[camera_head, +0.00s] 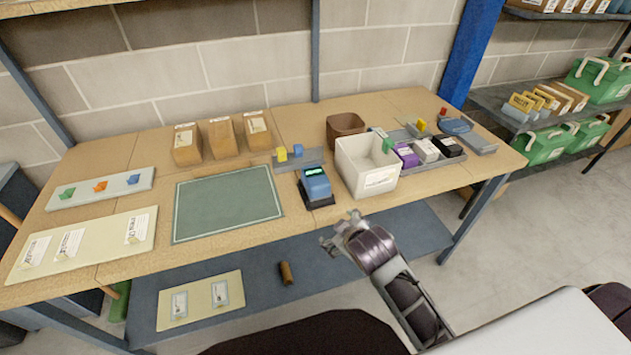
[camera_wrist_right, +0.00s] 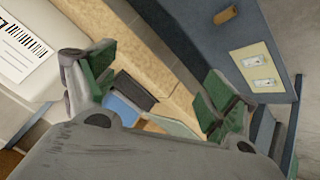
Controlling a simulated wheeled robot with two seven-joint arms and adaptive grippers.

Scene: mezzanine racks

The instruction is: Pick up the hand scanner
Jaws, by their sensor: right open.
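A blue handheld device with a lit green display (camera_head: 316,183) stands on a dark base on the table, left of the white bin; it looks like the hand scanner, but I cannot be sure. In the right wrist view a blue surface (camera_wrist_right: 122,108) that appears to be the same device shows between the fingers, partly hidden by the gripper body. My right gripper (camera_head: 339,230) is open and empty in front of the table's front edge, close to the device and apart from it. Its green-padded fingers (camera_wrist_right: 158,88) are spread in the wrist view. My left gripper is not in view.
The white bin (camera_head: 364,174) with a label stands right of the device. A green mat (camera_head: 227,205) lies left of it. The table's front edge (camera_head: 290,229) and a lower shelf (camera_head: 250,284) with a brown cylinder (camera_head: 286,272) are near the right gripper.

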